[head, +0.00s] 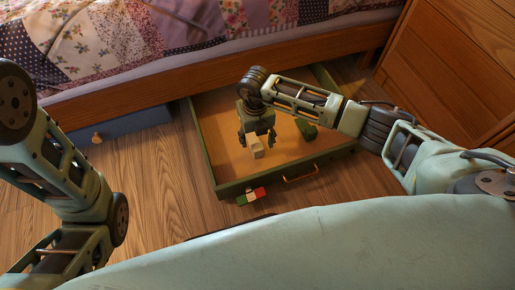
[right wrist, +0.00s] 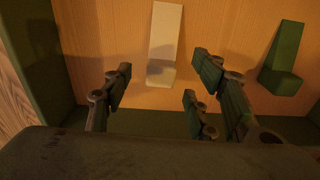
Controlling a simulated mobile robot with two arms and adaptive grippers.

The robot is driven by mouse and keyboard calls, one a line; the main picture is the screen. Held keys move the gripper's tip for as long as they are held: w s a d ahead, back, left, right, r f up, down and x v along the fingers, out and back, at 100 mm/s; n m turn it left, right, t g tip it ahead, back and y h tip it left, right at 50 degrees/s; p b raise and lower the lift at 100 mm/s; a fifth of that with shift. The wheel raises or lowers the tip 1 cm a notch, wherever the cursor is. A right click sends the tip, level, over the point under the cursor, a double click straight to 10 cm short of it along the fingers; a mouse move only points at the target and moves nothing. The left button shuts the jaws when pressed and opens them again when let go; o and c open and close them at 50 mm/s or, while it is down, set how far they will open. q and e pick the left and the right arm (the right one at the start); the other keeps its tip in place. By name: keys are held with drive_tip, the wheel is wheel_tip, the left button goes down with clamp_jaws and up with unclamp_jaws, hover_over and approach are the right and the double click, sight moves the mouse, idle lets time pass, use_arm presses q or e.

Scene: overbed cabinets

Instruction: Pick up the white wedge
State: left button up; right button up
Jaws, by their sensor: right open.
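The white wedge (head: 257,148) lies in the open green-rimmed drawer (head: 207,158), directly below my right gripper (head: 257,138). In the right wrist view the white wedge (right wrist: 165,38) lies on the drawer's wooden floor, just beyond the fingers. My right gripper (right wrist: 160,85) is open, with its fingers spread to either side of the wedge's near end and nothing between them. In the head view the fingers partly hide the wedge. My left arm shows at the left edge of the head view, but its gripper is not in view.
A green wedge (right wrist: 286,60) lies right of the white one; it also shows in the head view (head: 307,130). A red, white and green block (head: 252,196) is at the drawer's front. A bed frame stands behind, a wooden cabinet (head: 455,60) at right.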

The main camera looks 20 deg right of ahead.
sight(257, 145)
drive_tip(key=f+b, duration=0.4)
drive_tip(key=f, duration=0.1)
drive_tip(key=shift+s+d+f+b, duration=0.1)
drive_tip(key=shift+s+f+b, duration=0.05)
drive_tip(key=shift+s+b, duration=0.2)
drive_tip(key=c, duration=1.3)
drive_tip(key=shift+o, duration=0.2)
drive_tip(key=shift+r, duration=0.2)
